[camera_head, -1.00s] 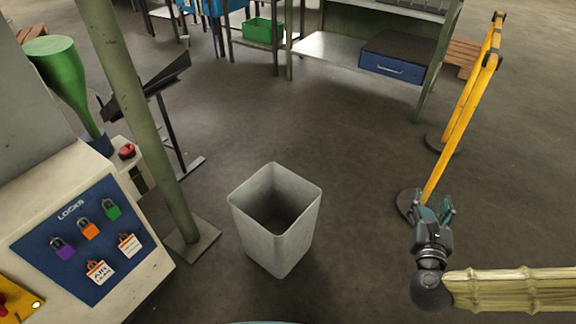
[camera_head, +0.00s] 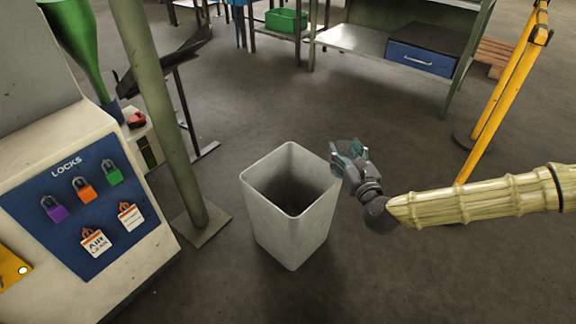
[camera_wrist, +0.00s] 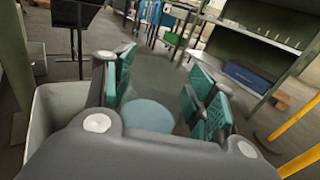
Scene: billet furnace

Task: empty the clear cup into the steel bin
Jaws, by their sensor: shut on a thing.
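The steel bin (camera_head: 293,218) is a square, open-topped grey bin standing upright on the floor in the head view. Its rim and wall also show at the left of the wrist view (camera_wrist: 62,100). My gripper (camera_head: 346,158) is at the bin's right rim, tilted to the left. In the wrist view its teal-padded fingers (camera_wrist: 160,92) are shut on the clear cup (camera_wrist: 148,116), a pale see-through round shape between them. In the head view the cup is small and mostly hidden by the fingers. I cannot tell what is in it.
A lock panel (camera_head: 75,205) and a green post (camera_head: 160,110) stand left of the bin. A yellow barrier (camera_head: 500,95) is at the right. A workbench with a blue drawer (camera_head: 422,60) stands behind. The floor between is clear.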

